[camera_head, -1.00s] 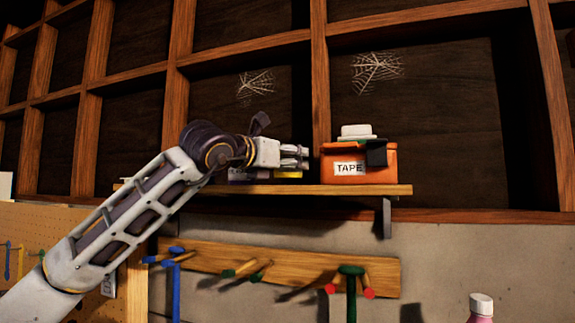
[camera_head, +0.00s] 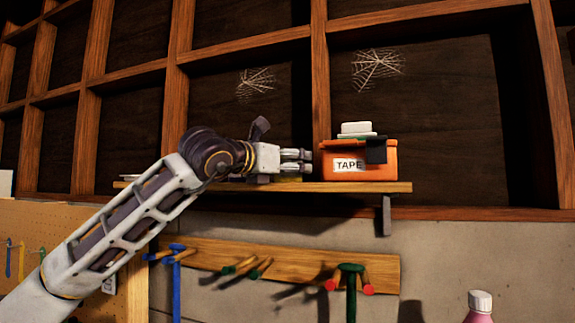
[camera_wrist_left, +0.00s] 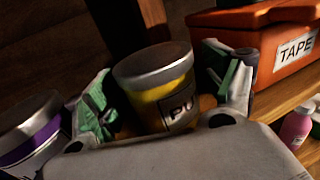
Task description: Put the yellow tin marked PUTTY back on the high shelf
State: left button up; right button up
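The yellow tin marked PUTTY (camera_wrist_left: 170,92) has a grey lid and stands between the fingers of my left gripper (camera_wrist_left: 165,95) in the left wrist view. Only part of its label shows. The fingers, with green pads, are spread on either side, and dark gaps show between pads and tin. In the head view my left gripper (camera_head: 296,161) is over the high shelf (camera_head: 350,188), left of the orange TAPE box, and hides most of the tin. My right gripper is not in view.
The orange TAPE box (camera_head: 345,165) sits close to the right of my left gripper. A purple-banded tin (camera_wrist_left: 30,135) is left of the gripper in the left wrist view. A peg rail (camera_head: 300,262) hangs below the shelf. A pink bottle (camera_head: 479,315) shows at lower right.

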pick_arm(q)
jog(key=shift+r, duration=0.1)
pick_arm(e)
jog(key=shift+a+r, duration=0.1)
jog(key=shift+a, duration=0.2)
pick_arm(q)
jog(key=shift+s+a, duration=0.35)
jog(key=shift+s, duration=0.1)
jog(key=b+v, duration=0.5)
jog(key=v, duration=0.6)
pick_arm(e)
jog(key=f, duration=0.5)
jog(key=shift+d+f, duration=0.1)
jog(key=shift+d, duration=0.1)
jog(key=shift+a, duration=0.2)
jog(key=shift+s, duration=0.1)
